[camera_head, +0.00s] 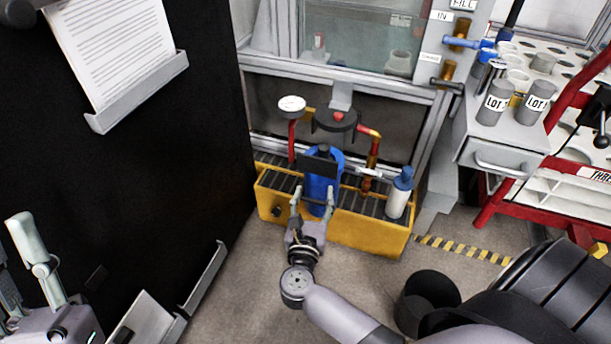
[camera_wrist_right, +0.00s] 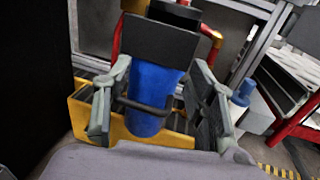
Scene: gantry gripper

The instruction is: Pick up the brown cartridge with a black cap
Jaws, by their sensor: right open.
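I cannot make out with certainty a brown cartridge with a black cap in either view. My right gripper (camera_head: 313,199) is open, with its fingers either side of a blue cylinder (camera_head: 323,186) that has a dark plate across its upper front. In the right wrist view the fingers of my right gripper (camera_wrist_right: 160,85) stand apart, with the blue cylinder (camera_wrist_right: 150,88) between or just beyond them; contact cannot be told. My left gripper (camera_head: 24,262) is at the lower left, partly cut off by the frame edge, away from the blue cylinder.
The blue cylinder stands in a yellow grated tray (camera_head: 350,232) with red pipes, a gauge (camera_head: 292,105) and a white bottle with a blue top (camera_head: 399,193). A black panel (camera_head: 150,150) is left. A grey drawer unit (camera_head: 497,160) and red cart (camera_head: 500,207) are right.

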